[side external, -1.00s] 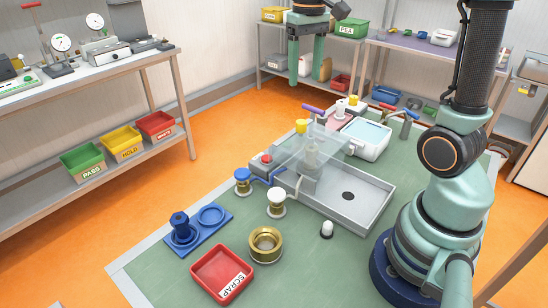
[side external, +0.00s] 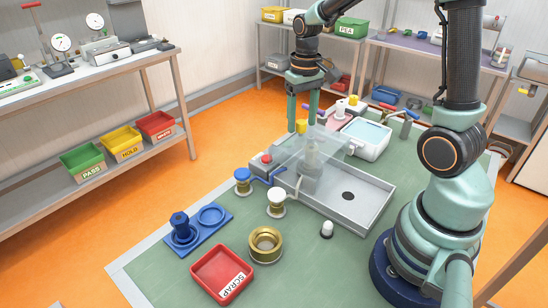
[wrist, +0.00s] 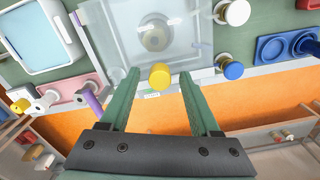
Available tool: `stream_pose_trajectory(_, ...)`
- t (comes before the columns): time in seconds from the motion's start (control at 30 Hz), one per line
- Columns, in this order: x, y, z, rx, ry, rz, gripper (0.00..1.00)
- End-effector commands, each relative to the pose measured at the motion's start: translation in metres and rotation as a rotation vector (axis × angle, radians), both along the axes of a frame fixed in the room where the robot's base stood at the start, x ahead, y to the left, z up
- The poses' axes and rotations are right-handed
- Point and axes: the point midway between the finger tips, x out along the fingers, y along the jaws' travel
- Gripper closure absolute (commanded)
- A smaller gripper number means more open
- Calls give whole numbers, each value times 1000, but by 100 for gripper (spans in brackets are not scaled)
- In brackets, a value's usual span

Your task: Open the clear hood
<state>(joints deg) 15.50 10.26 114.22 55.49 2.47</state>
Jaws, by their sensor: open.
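The clear hood (side external: 285,147) is a see-through box over a grey station in the grey tray (side external: 370,195). It looks lowered. It also shows at the top of the wrist view (wrist: 110,25). A yellow knob (side external: 301,127) is at the hood's far edge, and shows between my fingers in the wrist view (wrist: 160,77). My gripper (side external: 302,126) is open and points down, its fingers on either side of the knob. In the wrist view a gap shows on both sides of the knob. Exact finger height against it is hard to tell.
Blue (side external: 242,181) and white (side external: 276,202) round-topped parts and a red button (side external: 266,158) stand close to the hood. A white bin (side external: 365,139) is right of it. A purple-handled lever (wrist: 89,103) is near my gripper. The green mat's front holds a red scrap tray (side external: 222,272).

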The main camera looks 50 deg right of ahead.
Motion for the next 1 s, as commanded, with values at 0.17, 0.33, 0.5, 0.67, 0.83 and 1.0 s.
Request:
stream_pose_trajectory(0.17, 0, 0, 0, 0, 0, 0, 37)
stream_pose_trajectory(0.33, 0, 0, 0, 0, 0, 0, 86)
stream_pose_trajectory(0.5, 0, 0, 0, 0, 0, 0, 100)
stream_pose_trajectory(0.67, 0, 0, 0, 0, 0, 0, 100)
stream_pose_trajectory(0.83, 0, 0, 0, 0, 0, 0, 100)
stream_pose_trajectory(1.0, 0, 0, 1, 0, 0, 0, 100)
